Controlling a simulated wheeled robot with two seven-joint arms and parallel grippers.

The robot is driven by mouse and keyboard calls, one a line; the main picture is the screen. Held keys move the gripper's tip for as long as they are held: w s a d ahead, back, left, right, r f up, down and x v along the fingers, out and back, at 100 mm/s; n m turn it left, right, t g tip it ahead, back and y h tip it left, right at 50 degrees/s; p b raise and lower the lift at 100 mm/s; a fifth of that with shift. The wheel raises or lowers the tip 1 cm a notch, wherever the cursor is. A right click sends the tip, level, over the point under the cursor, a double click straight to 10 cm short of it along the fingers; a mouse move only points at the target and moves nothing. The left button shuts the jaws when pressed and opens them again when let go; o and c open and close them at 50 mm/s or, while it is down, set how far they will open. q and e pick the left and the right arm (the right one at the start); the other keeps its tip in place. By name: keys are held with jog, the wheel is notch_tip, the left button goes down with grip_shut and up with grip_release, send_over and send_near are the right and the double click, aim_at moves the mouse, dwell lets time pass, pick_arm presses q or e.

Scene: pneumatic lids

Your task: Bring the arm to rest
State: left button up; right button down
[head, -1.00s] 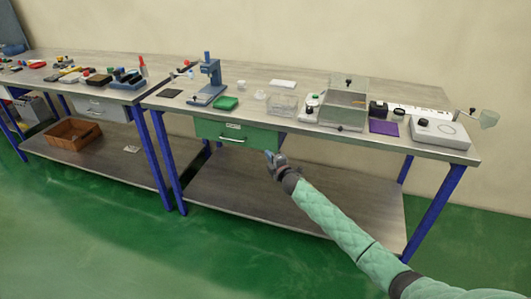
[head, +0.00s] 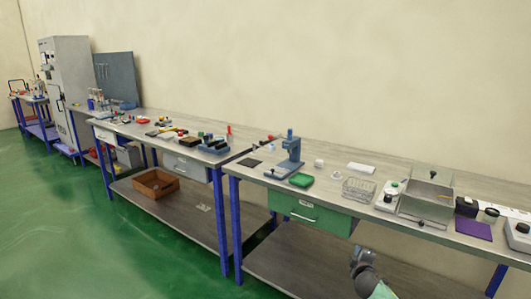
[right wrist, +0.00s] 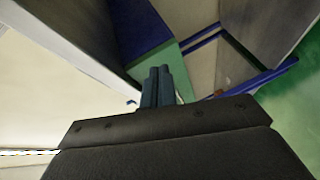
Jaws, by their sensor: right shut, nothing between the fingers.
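My right gripper (head: 357,253) is at the lower right of the head view, in front of the bench and below the green drawer (head: 308,214). Its two fingers are together and empty; they also show side by side in the right wrist view (right wrist: 157,84). The gripper looks apart from the drawer, whose front with a pale handle sits under the bench top. My left gripper is not in view.
The workbench (head: 334,196) carries a blue press (head: 290,150), a green pad (head: 301,180), a wire basket (head: 358,189), a clear-lidded box (head: 427,198) and a purple mat (head: 473,229). A brown crate (head: 155,183) stands on the left lower shelf. The green floor at left is clear.

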jog(key=s+a+r+m+g+h, duration=0.2)
jog(key=s+a+r+m+g, duration=0.1)
jog(key=s+r+m, duration=0.2)
jog(key=s+a+f+m+g+y, duration=0.15)
jog(key=s+a, duration=0.25)
jog(key=s, duration=0.4)
jog(key=s+a+f+m+g+y, duration=0.1)
jog(key=s+a+f+m+g, duration=0.2)
jog(key=s, duration=0.5)
jog(key=s+a+f+g+y, duration=0.1)
jog(key=s+a+f, duration=0.3)
jog(key=s, duration=0.8)
jog(key=s+a+f+g+y, duration=0.1)
jog(key=s+a+f+g, duration=0.2)
jog(key=s, duration=0.9)
jog(key=s+a+f+m+g+y, duration=0.1)
jog(key=s+a+f, duration=0.3)
jog(key=s, duration=0.9)
jog(key=shift+a+f+g+y, duration=0.35)
jog(key=shift+a+g+y, duration=0.2)
